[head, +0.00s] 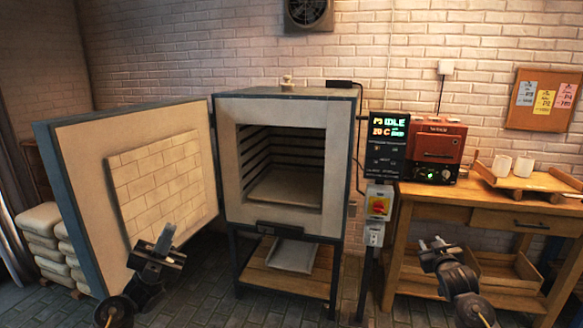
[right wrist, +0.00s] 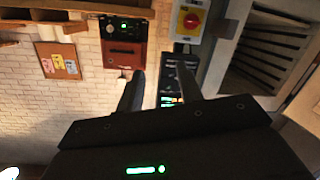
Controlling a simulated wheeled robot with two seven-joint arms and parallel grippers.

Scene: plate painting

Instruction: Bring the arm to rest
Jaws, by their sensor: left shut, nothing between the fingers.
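My left gripper (head: 165,236) is shut and empty, in front of the open kiln door (head: 160,180) in the head view. My right gripper (head: 434,243) is raised in front of the wooden table at the right. In the right wrist view, its two dark fingers (right wrist: 158,85) stand apart with nothing between them, so it is open. Neither gripper visibly touches anything.
The kiln (head: 285,160) stands open in the middle, its chamber empty. A control panel (head: 388,145) is beside it. Sacks (head: 45,235) are stacked at left.

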